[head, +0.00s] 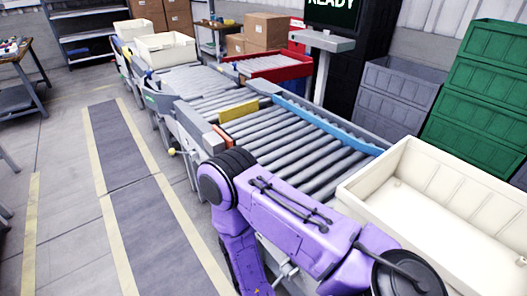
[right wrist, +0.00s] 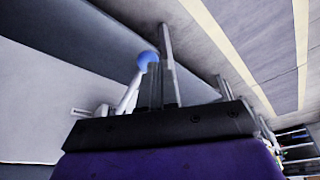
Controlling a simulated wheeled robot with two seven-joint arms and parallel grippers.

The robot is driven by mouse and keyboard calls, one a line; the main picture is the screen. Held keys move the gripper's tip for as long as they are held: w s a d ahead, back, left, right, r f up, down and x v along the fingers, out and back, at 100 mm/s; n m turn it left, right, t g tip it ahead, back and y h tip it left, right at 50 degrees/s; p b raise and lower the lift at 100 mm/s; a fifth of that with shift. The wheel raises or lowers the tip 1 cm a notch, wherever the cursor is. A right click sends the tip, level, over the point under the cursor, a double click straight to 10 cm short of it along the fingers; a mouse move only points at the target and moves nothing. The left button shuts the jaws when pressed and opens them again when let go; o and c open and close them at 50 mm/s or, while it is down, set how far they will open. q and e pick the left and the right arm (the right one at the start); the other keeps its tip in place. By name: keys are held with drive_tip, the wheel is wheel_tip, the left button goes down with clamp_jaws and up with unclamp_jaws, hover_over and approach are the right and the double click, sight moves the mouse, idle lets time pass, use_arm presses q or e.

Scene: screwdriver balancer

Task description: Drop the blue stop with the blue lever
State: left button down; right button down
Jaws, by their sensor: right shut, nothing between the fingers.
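In the right wrist view a blue ball knob (right wrist: 147,59) tops a pale lever rod (right wrist: 129,94) that slants down to the left. My right gripper (right wrist: 160,75) is shut and empty, its two fingers together. The knob appears right beside the fingertips; I cannot tell whether they touch. In the head view my purple right arm reaches in from the bottom right, and its gripper is hidden. A long blue bar (head: 325,122) runs along the right side of the roller conveyor (head: 295,140); I cannot tell whether it is the blue stop. My left gripper is out of view.
A yellow plate (head: 239,110) stands across the rollers, with an orange piece (head: 223,137) nearer. A yellow knob (head: 171,151) sticks out at the conveyor's left side. An empty cream crate (head: 440,225) stands at right. The marked floor lane (head: 140,185) is clear.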

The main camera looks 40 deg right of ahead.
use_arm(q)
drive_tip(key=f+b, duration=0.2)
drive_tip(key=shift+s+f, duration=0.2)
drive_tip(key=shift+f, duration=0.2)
use_arm(e)
drive_tip(key=f, duration=0.4)
drive_tip(key=shift+s+d, duration=0.15)
drive_tip(key=shift+d, duration=0.2)
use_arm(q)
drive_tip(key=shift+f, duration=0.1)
use_arm(e)
drive_tip(key=shift+d+f, duration=0.1)
drive_tip(key=shift+d, duration=0.05)
